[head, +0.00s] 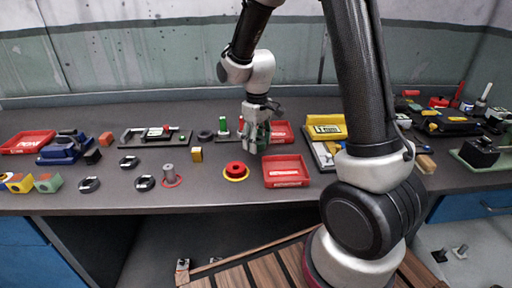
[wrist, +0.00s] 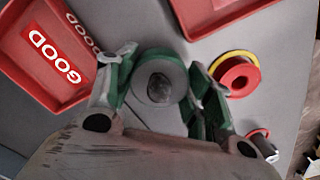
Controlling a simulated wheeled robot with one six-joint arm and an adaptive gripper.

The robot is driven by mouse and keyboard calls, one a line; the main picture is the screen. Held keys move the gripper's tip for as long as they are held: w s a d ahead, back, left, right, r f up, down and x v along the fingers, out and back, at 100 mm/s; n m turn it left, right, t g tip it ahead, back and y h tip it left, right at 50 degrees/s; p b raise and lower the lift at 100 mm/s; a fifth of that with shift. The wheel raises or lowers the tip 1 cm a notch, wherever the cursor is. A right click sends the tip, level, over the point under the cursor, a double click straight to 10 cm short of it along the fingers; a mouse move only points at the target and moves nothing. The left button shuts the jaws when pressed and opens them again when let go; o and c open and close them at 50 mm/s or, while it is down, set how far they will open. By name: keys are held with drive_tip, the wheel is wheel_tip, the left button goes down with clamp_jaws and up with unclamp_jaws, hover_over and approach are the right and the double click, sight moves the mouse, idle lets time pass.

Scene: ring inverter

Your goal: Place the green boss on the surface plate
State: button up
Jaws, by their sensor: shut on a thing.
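My gripper (head: 257,147) hangs over the middle of the bench, left of the red trays. In the wrist view its two fingers (wrist: 158,78) stand on either side of a round piece (wrist: 146,97) with a grey face, a dark central stud and a green edge. It appears to be the green boss, held between the fingers. Fingers and piece overlap in the head view, so its outline and its gap above the bench are unclear. I cannot tell for certain which item is the surface plate.
A near red tray (head: 287,183) and a far red GOOD tray (wrist: 22,70) flank the gripper. A red ring on a yellow ring (head: 236,178) lies in front. A yellow block (head: 196,154) and a grey peg on a red ring (head: 169,174) stand left. A yellow tray (head: 326,120) stands right.

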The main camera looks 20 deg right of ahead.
drive_tip(key=shift+f, duration=1.45)
drive_tip(key=o, duration=1.5)
drive_tip(key=shift+f, duration=0.1)
drive_tip(key=shift+c, duration=0.2)
